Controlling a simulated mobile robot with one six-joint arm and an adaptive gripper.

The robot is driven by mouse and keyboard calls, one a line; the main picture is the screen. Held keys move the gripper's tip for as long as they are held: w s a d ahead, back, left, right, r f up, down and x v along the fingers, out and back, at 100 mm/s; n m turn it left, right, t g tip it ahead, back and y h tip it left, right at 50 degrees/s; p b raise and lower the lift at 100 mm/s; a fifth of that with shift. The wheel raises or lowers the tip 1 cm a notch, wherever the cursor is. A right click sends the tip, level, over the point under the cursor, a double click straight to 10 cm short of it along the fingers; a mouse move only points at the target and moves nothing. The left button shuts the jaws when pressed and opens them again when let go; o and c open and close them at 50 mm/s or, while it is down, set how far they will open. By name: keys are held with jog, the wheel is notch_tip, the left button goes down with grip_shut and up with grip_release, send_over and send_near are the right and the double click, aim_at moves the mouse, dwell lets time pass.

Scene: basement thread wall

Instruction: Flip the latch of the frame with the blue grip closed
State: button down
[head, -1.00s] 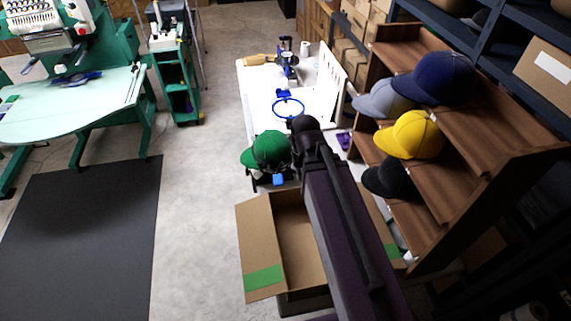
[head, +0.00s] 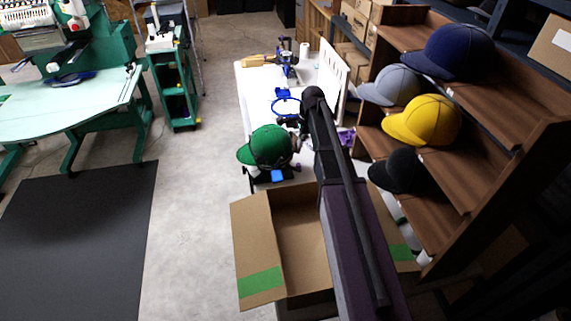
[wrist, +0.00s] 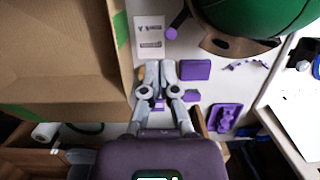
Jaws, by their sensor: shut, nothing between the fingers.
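A green cap (head: 268,147) sits on a dark stand at the near end of the white table. A small blue piece (head: 278,174) shows below it; whether this is the blue grip I cannot tell. The cap's green crown (wrist: 268,14) and a brown curved band (wrist: 238,44) below it fill the wrist view's top right. My gripper (wrist: 160,66) is shut and empty, left of and apart from the cap, over the white table top. No latch can be made out. A blue hoop (head: 287,106) lies farther up the table.
An open cardboard box (head: 257,240) stands in front of the table, and its wall (wrist: 75,40) is close left of my gripper. Purple blocks (wrist: 195,69) and a purple tray (wrist: 225,118) lie nearby. A wooden rack (head: 470,150) with several caps stands right.

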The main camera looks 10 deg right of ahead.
aim_at(278, 162)
jog(key=shift+w+d+f+m, duration=0.25)
jog(key=shift+w+f+m, duration=0.1)
jog(key=shift+w+m, duration=0.3)
notch_tip(278, 162, down, 10)
jog(key=a+b, duration=0.2)
jog(key=b, duration=0.8)
jog(key=shift+w+a+r+p, duration=0.15)
jog(key=shift+a+r+p, duration=0.4)
jog(key=shift+a, duration=0.3)
jog(key=shift+w+a+r+p, duration=0.1)
jog(key=shift+a+r+p, duration=0.3)
jog(key=shift+a+r, duration=0.35)
jog(key=shift+f, duration=0.1)
